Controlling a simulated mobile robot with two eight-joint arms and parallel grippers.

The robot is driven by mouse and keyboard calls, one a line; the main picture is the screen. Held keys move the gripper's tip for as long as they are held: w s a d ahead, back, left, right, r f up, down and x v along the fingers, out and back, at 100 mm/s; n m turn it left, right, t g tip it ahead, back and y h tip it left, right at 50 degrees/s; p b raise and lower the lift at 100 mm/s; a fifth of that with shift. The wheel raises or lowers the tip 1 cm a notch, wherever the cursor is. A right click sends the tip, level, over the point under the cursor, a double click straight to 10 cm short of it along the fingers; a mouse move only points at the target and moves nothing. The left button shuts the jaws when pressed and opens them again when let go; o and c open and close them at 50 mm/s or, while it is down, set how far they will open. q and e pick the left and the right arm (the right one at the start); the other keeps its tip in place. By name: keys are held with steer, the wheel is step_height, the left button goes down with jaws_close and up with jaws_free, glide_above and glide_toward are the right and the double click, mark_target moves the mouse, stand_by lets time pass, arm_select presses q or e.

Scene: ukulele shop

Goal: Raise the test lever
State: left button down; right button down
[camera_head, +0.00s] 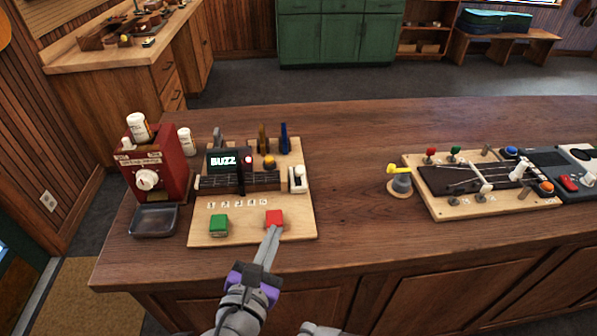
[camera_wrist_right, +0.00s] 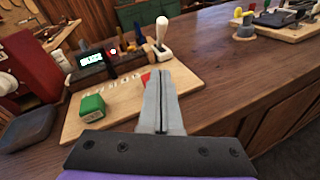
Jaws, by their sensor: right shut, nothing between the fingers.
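The white test lever (camera_head: 297,178) stands in a white base at the right side of a light wooden test board (camera_head: 305,222). In the right wrist view the lever (camera_wrist_right: 162,35) has a rounded knob on a stalk. My right gripper (camera_head: 274,232) is shut and empty, its tips at the red button (camera_head: 274,217) on the board's front right. I cannot tell whether they press it. The tips are in front of the lever and apart from it. A dark screen (camera_head: 223,160) on the board reads BUZZ. My left gripper is not in view.
A green button (camera_head: 219,224) sits at the board's front left. A red dispenser box (camera_head: 151,165) with a grey tray (camera_head: 154,219) stands to the left. A second board (camera_head: 440,203) with a yellow-topped knob (camera_head: 399,172) beside it is at right. Bare tabletop lies between the boards.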

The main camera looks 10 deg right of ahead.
mark_target(298, 172)
steer(key=shift+w+d, duration=0.1)
steer(key=shift+w, duration=0.2)
steer(key=shift+w+d+f, duration=0.1)
steer(key=shift+w, duration=0.15)
steer(key=x, duration=0.8)
steer(key=shift+w+d+b, duration=0.1)
steer(key=shift+b, duration=0.25)
steer(key=shift+w+d+r, duration=0.55)
steer(key=shift+w+r, duration=0.15)
steer(key=shift+w, duration=0.2)
steer(key=shift+w+d+r, duration=0.35)
steer(key=shift+w+r, duration=0.1)
steer(key=shift+w, duration=0.1)
steer(key=shift+p, duration=0.3)
